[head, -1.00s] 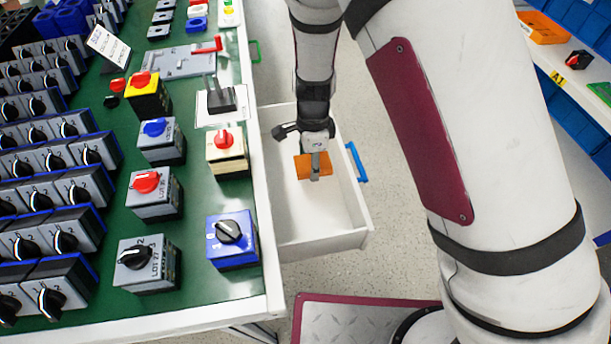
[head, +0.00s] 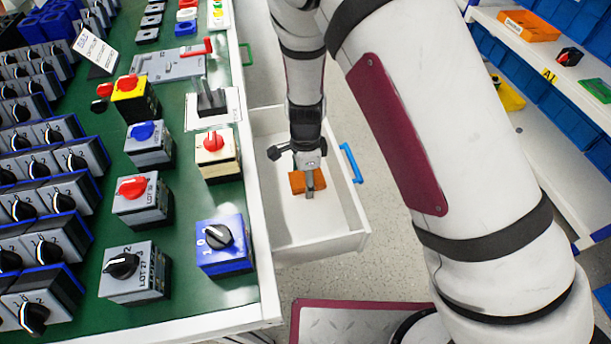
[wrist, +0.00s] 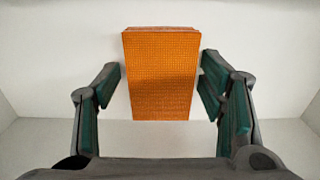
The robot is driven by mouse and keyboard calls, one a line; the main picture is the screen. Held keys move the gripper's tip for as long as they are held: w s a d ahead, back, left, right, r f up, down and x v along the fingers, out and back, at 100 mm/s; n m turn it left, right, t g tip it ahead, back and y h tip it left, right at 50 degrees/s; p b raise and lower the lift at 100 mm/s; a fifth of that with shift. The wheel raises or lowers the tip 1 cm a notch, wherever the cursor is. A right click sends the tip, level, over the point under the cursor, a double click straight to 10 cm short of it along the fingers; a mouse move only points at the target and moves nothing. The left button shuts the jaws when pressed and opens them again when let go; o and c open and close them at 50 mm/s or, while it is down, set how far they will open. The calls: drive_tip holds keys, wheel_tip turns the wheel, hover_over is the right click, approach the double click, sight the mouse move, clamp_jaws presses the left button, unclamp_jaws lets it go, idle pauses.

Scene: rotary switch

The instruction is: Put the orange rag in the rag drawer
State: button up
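The orange rag (head: 297,181) is a small flat-sided block inside the open white drawer (head: 337,243). In the wrist view the rag (wrist: 160,65) lies against the white drawer floor. My gripper (wrist: 160,88) is open, with one finger on each side of the rag and a gap to each. In the head view my gripper (head: 310,188) reaches down into the drawer and hides part of the rag.
The blue drawer handle (head: 352,163) is at the right. The green-topped bench (head: 190,298) to the left carries several switches, and a blue one (head: 224,245) stands near its edge. A shelf (head: 540,140) stands at the far right.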

drive_tip(key=shift+r, duration=0.15)
wheel_tip(320, 180, up, 12)
drive_tip(key=p, duration=0.3)
drive_tip(key=shift+p, duration=0.3)
